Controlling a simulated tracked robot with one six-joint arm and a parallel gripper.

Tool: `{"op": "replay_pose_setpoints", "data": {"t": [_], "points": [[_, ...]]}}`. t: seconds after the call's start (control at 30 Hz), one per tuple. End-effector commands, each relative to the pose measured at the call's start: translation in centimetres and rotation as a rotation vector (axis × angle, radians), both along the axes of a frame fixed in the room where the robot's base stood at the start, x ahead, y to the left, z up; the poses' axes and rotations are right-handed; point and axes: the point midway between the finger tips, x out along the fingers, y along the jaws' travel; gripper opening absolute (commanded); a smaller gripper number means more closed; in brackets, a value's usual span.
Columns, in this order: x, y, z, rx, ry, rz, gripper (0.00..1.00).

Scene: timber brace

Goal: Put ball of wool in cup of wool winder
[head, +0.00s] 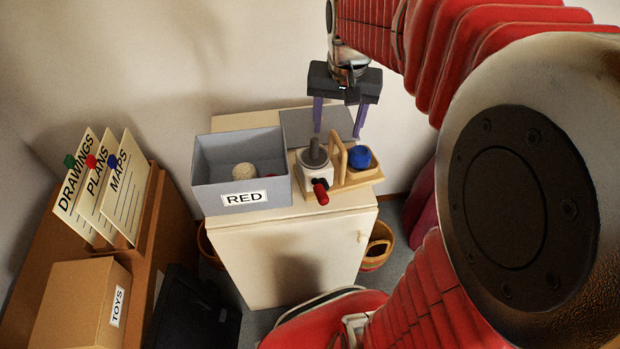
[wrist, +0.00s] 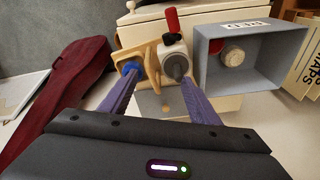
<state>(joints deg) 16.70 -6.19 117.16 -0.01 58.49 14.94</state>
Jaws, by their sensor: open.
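A cream ball (head: 244,172) that looks like wool lies inside the grey box labelled RED; it also shows in the wrist view (wrist: 233,55). The wool winder (head: 318,181) stands right of the box, with a white body, dark spindle and red handle (head: 321,192). A blue round thing (head: 360,156) sits on the winder's wooden base, behind a wooden upright; whether it is wool in a cup or the cup itself I cannot tell. My gripper (head: 337,133) is open and empty above the winder, its fingers apart.
The grey box (head: 207,197) has high walls and holds a red thing (wrist: 214,47) beside the cream ball. The box and winder stand on a cream cabinet (head: 290,250). At left are labelled cards (head: 117,195) and a TOYS box (head: 80,305). Baskets flank the cabinet.

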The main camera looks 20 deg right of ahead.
Motion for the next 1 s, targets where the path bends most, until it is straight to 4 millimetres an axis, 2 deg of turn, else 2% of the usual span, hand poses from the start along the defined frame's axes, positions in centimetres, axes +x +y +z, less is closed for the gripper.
{"op": "replay_pose_setpoints", "data": {"t": [0.03,0.2,0.5,0.8,1.0], "points": [[-0.8,1.1,0.6,-0.008,-0.019,0.032,0.56],[-3.2,4.0,1.8,-0.034,-0.074,0.135,0.56],[-7.9,8.4,2.7,-0.077,-0.170,0.317,0.56],[-12.3,11.6,2.3,-0.119,-0.265,0.484,0.56],[-13.5,12.4,1.9,-0.131,-0.293,0.534,0.56]]}}
